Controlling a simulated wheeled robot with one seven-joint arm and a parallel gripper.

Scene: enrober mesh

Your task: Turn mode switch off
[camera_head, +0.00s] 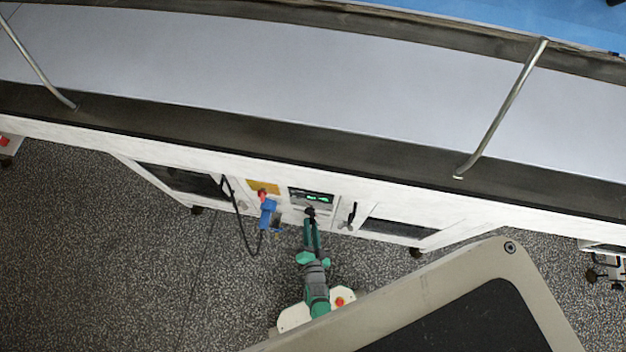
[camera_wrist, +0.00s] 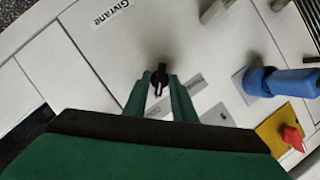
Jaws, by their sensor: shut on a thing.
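The mode switch is a small black rotary knob (camera_wrist: 160,77) on the white cabinet panel, seen in the wrist view between my green fingers. In the head view the knob (camera_head: 310,212) sits just below a small lit display (camera_head: 311,197). My gripper (camera_wrist: 159,82) is shut on the knob, with one finger on each side. In the head view my gripper (camera_head: 311,222) reaches the panel from below. In the wrist view the knob's bar runs roughly up and down the picture.
To the right in the wrist view are a blue plug (camera_wrist: 284,82) and a red switch (camera_wrist: 292,138) on a yellow plate (camera_wrist: 273,130). In the head view a dark cable (camera_head: 242,225) hangs left of my arm. A black handle (camera_head: 351,214) is to the right.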

